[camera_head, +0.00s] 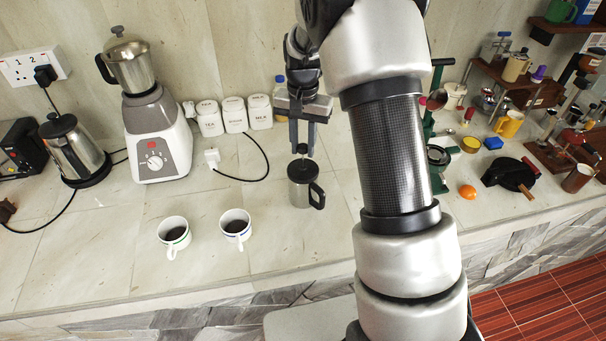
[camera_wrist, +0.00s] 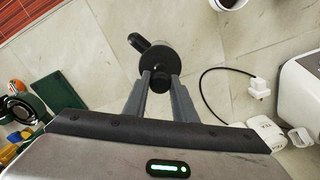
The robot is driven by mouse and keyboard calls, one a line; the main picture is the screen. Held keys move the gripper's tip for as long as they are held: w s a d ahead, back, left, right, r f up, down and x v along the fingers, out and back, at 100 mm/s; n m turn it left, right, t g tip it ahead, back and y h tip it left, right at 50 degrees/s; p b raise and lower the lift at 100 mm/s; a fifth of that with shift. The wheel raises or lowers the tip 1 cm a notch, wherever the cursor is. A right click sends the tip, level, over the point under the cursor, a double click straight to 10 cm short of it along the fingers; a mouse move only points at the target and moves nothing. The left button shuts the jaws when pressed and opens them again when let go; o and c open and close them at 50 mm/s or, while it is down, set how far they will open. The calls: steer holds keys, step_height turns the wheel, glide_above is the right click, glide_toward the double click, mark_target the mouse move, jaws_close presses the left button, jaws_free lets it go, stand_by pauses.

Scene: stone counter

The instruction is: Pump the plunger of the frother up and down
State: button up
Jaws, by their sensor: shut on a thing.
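The frother (camera_head: 301,190) is a small metal jug with a black lid and black handle, standing upright on the stone counter. Its handle points to the lower right in the head view. My gripper (camera_head: 302,146) is directly above it, pointing down, with its fingers shut on the plunger knob (camera_head: 302,149). In the wrist view the frother's black lid (camera_wrist: 157,64) and handle show beyond my fingertips, and the dark knob (camera_wrist: 160,84) sits between the fingers of my gripper (camera_wrist: 160,82). The plunger rod is mostly hidden, so its height is hard to tell.
Two white cups (camera_head: 174,234) (camera_head: 236,227) of dark liquid stand left of the frother. Behind are white canisters (camera_head: 234,114), a blender (camera_head: 150,110) and a kettle (camera_head: 75,150). A cable (camera_head: 262,160) lies nearby. Green equipment and clutter stand right. The counter front is clear.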

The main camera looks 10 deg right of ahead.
steer(key=shift+f+b, duration=1.9)
steer(key=shift+f, duration=0.4)
step_height(320, 180, up, 5)
steer(key=p, duration=0.3)
steer(key=shift+r+p, duration=0.2)
steer(key=shift+p, duration=0.2)
step_height(320, 180, down, 5)
steer(key=b, duration=0.3)
steer(key=shift+f+b, duration=0.2)
steer(key=shift+b, duration=0.2)
steer(key=o, duration=1.4)
steer(key=shift+c, duration=0.2)
steer(key=shift+r, duration=0.15)
steer(key=shift+r+p, duration=2.45)
steer(key=shift+r, duration=1)
